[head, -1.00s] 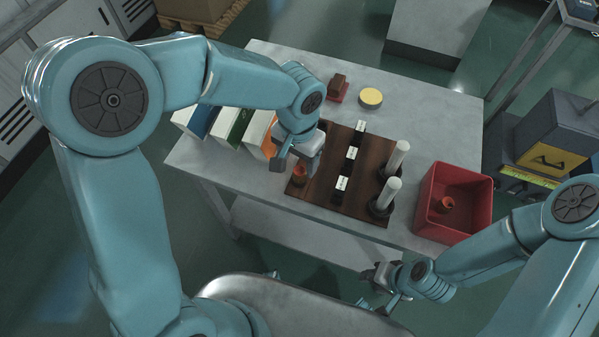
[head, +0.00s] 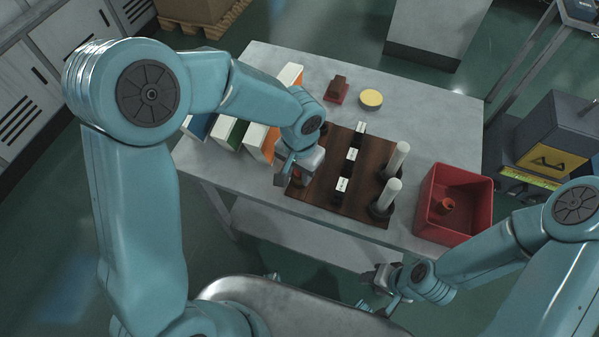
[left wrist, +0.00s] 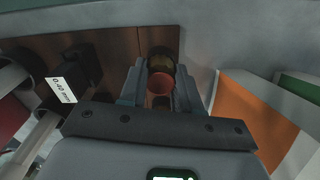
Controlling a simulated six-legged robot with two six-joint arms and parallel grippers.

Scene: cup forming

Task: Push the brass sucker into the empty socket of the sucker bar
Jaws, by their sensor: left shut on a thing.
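My left gripper (head: 288,176) is down at the front left corner of a dark brown board (head: 322,200). In the left wrist view its two fingers (left wrist: 160,92) are shut on a small round orange-red piece (left wrist: 160,83) with a brass-coloured part behind it. In the head view my gripper mostly hides this piece. I cannot tell whether it is the brass sucker. I cannot clearly make out the sucker bar or its empty socket. My right gripper (head: 380,277) is low in front of the table, away from the board; its jaws are unclear.
Black blocks with white labels (head: 351,154) stand in a row on the board. Two white posts (head: 397,158) stand right of them. A red bin (head: 478,205) holds an orange-red piece (head: 447,205). Orange and white binders (head: 262,143) stand left of my gripper. A yellow round tin (head: 371,98) is behind.

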